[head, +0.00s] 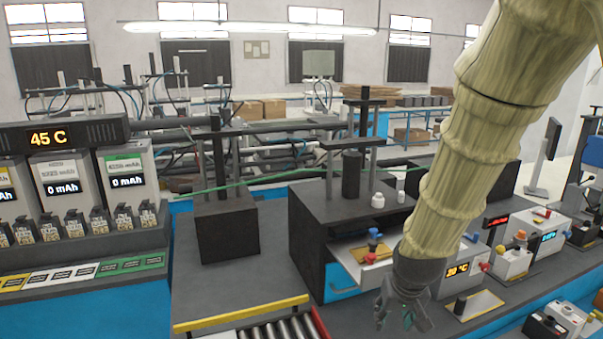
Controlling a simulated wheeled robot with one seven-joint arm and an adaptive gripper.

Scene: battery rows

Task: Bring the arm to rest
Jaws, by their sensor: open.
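My arm (470,150) comes down from the top right in a pale, ribbed sleeve. My gripper (402,315) is at its lower end, near the bottom of the view, with its fingers pointing down. It is open, and I see nothing between its fingers. It appears in front of the bench, just below a pulled-out drawer or tray (343,252). Whether it touches anything there I cannot tell.
A dark press (345,205) stands behind my gripper, with a smaller dark block (226,228) to its left. A battery rack (80,240) stands far left. Roller conveyor (270,330) and yellow rail (240,313) lie lower left. Small instrument boxes (515,262) stand right.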

